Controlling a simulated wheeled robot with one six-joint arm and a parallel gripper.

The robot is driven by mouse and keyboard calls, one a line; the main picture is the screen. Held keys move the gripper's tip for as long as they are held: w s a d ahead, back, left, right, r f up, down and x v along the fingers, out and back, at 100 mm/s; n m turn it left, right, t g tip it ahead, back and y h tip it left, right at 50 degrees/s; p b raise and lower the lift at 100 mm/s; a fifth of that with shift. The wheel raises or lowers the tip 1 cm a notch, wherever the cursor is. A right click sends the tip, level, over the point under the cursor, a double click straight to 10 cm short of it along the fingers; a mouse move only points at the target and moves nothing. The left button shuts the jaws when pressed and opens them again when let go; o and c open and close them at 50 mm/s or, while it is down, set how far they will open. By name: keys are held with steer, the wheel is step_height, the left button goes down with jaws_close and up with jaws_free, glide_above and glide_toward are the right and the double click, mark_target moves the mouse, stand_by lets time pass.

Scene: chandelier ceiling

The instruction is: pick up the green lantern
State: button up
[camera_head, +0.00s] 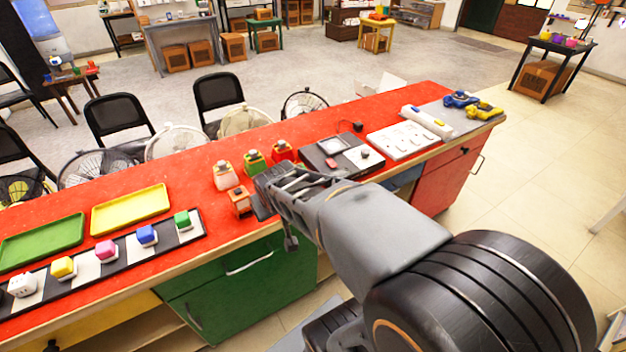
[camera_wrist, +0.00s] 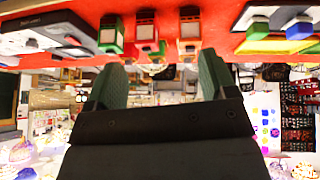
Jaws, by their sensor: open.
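The green lantern (camera_head: 255,161) stands upright on the red counter, between a pale lantern (camera_head: 225,177) on its left and a red lantern (camera_head: 281,151) on its right. A small orange-brown lantern (camera_head: 241,202) stands nearer the counter's front edge. My gripper (camera_head: 258,192) is at the front edge, on the near side of the green lantern and close to the orange-brown one. In the wrist view, which looks upside down, the two fingers of my gripper (camera_wrist: 160,76) are apart with nothing held between them. A green lantern (camera_wrist: 110,36) shows beyond the left finger.
On the red counter (camera_head: 330,125), a black device (camera_head: 338,157) and a white panel (camera_head: 402,138) lie to the right. A yellow tray (camera_head: 130,209), a green tray (camera_head: 42,241) and a strip of coloured blocks (camera_head: 104,250) lie to the left. Chairs and fans stand behind.

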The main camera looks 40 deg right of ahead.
steer(key=shift+o, duration=0.9)
steer(key=w+d+f+t, duration=0.1)
steer(key=w+d+f, duration=0.1)
steer(key=d, duration=0.3)
steer(key=w+d+f+t+h, duration=0.1)
steer(key=w+d+f+t, duration=0.1)
steer(key=w+d, duration=0.2)
steer(key=d+p, duration=0.1)
steer(key=d, duration=0.1)
steer(key=shift+d+f+m+h, duration=0.15)
steer(key=shift+d+m+h, duration=0.15)
steer(key=shift+m, duration=0.1)
steer(key=d+f+t+y, duration=0.1)
steer(key=d+f+t, duration=0.3)
steer(key=d+f, duration=0.15)
steer(key=x, duration=0.2)
steer(key=p+x, duration=0.1)
steer(key=x, duration=0.2)
steer(key=r+x, duration=0.1)
steer(key=x, duration=0.2)
steer(key=shift+w+d, duration=0.15)
steer(key=shift+d, duration=0.25)
steer(key=shift+p+x, duration=1)
steer(key=shift+x, duration=1.75)
steer(key=c, duration=1.3)
steer(key=shift+o, duration=0.2)
